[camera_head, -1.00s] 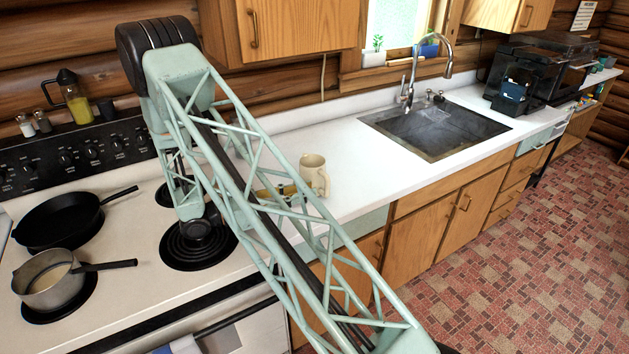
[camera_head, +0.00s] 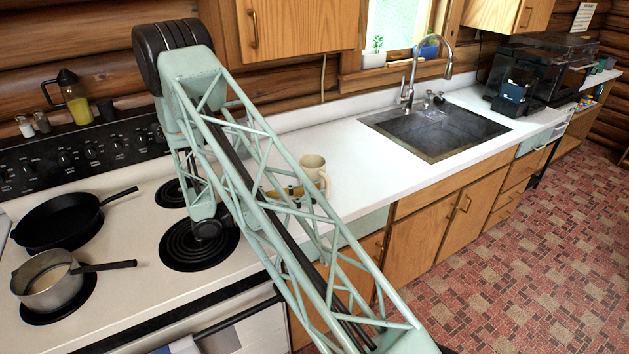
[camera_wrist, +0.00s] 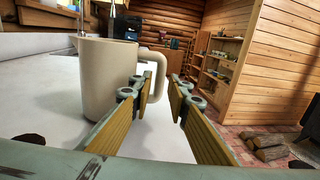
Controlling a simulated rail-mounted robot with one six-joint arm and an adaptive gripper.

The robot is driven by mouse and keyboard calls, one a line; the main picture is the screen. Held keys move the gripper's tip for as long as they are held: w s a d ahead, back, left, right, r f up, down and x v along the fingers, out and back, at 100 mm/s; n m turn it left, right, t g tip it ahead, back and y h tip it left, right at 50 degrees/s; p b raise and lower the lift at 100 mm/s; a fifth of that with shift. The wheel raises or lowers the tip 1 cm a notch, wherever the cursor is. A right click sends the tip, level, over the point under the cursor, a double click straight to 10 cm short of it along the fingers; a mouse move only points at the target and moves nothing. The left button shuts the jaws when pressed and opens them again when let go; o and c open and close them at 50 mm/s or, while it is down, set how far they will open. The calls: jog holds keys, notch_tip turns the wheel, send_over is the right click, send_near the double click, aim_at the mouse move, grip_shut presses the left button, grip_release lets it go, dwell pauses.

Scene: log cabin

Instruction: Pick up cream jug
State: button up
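The cream jug (camera_head: 312,167) stands upright on the white counter, just right of the stove. The lattice of my arm partly hides it in the head view. In the wrist view the jug (camera_wrist: 104,88) is large at left, with its handle pointing right. My gripper (camera_wrist: 160,90) is open, with yellow-padded fingers reaching toward the handle. The left finger overlaps the jug's right side, and the right finger is to the right of the handle. I cannot tell whether either finger touches it. In the head view my gripper (camera_head: 288,191) is low beside the jug, partly hidden by my arm.
The stove at left holds a black skillet (camera_head: 62,218) and a saucepan (camera_head: 50,282). The sink (camera_head: 436,130) with its tall faucet (camera_head: 411,85) lies to the right. The counter between jug and sink is clear. A wall cabinet (camera_head: 290,28) hangs above.

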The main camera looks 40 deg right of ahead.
aim_at(327, 196)
jog(key=shift+x, duration=2.2)
jog(key=shift+c, duration=0.2)
grip_shut()
